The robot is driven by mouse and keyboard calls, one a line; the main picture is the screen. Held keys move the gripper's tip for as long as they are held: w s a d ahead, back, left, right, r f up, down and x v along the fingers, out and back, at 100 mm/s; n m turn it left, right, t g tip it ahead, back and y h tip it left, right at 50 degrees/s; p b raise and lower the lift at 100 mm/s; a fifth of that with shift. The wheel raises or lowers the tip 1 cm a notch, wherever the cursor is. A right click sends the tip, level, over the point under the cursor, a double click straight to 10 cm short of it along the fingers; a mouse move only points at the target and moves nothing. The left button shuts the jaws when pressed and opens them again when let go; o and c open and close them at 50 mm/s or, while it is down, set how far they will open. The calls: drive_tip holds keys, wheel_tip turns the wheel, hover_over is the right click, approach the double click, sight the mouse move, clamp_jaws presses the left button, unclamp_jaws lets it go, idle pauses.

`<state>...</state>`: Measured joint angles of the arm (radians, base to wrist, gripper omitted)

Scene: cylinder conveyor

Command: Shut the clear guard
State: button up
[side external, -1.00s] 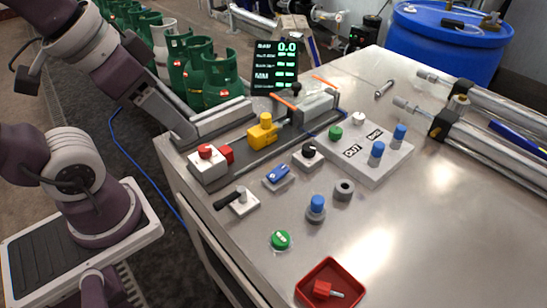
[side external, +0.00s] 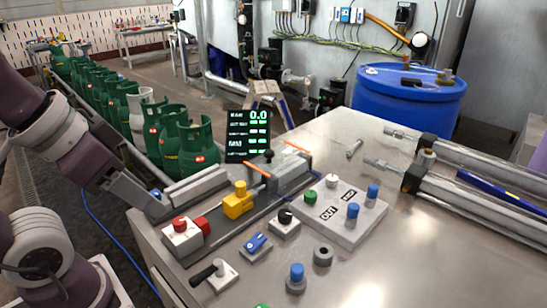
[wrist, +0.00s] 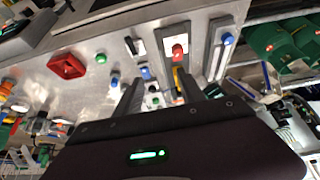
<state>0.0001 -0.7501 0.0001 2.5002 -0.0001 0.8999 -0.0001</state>
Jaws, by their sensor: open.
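I cannot make out the clear guard's panel for certain. Two thin orange strips, one at the left (side external: 257,168) and one at the right (side external: 297,147), show above the grey block (side external: 290,172) on the bench fixture in the side view. The yellow block (side external: 238,200) and the red-and-white button box (side external: 182,237) stand in front of it. My gripper (side external: 158,208) is at the left end of the fixture, by the grey rail (side external: 192,193). In the wrist view my gripper (wrist: 159,88) has its two dark fingers apart, with nothing held between them.
A screen (side external: 248,135) stands behind the fixture. A lever switch (side external: 213,274), blue switch (side external: 257,244), black knob (side external: 285,219) and grey peg board (side external: 350,228) fill the bench front. Green gas bottles (side external: 197,145) line the left.

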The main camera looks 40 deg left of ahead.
drive_tip(key=shift+w+r, duration=0.25)
drive_tip(key=c, duration=0.3)
drive_tip(key=shift+n+g, duration=0.3)
drive_tip(key=w+r, duration=0.1)
drive_tip(key=w, duration=0.2)
drive_tip(key=w+r, duration=0.2)
drive_tip(key=w, duration=0.1)
drive_tip(key=w+r, duration=0.2)
drive_tip(key=shift+w+a, duration=0.4)
clamp_jaws()
drive_tip(key=n+g, duration=0.1)
hover_over(278, 155)
drive_tip(key=s, duration=0.1)
drive_tip(key=f, duration=0.2)
drive_tip(key=shift+y, duration=0.3)
drive_tip(key=x, duration=0.9)
drive_tip(key=shift+s+d+f, duration=0.1)
drive_tip(key=shift+d+f, duration=0.05)
drive_tip(key=shift+f, duration=0.15)
drive_tip(key=s, duration=0.3)
drive_tip(key=shift+s+d+f, duration=0.2)
drive_tip(key=shift+d, duration=0.1)
drive_tip(key=shift+s, duration=0.25)
